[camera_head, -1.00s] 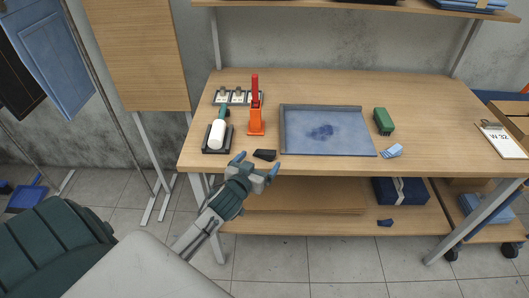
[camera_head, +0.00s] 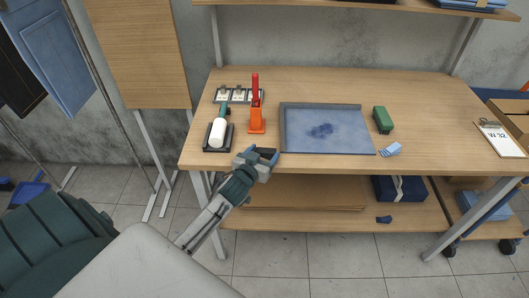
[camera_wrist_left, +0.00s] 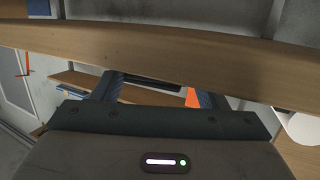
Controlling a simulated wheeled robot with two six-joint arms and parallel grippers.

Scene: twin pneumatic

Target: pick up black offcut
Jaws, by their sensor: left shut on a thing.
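The black offcut (camera_head: 265,152) is a small dark block at the front edge of the workbench, left of the blue-grey tray. My left gripper (camera_head: 259,156) is shut on it, with a blue fingertip on each side. In the left wrist view the offcut (camera_wrist_left: 152,81) shows as a dark strip between the fingers, partly hidden by the gripper body. Whether it is touching the bench top cannot be told. My right gripper is not in view.
A lower shelf (camera_head: 300,220) lies beneath the front edge.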

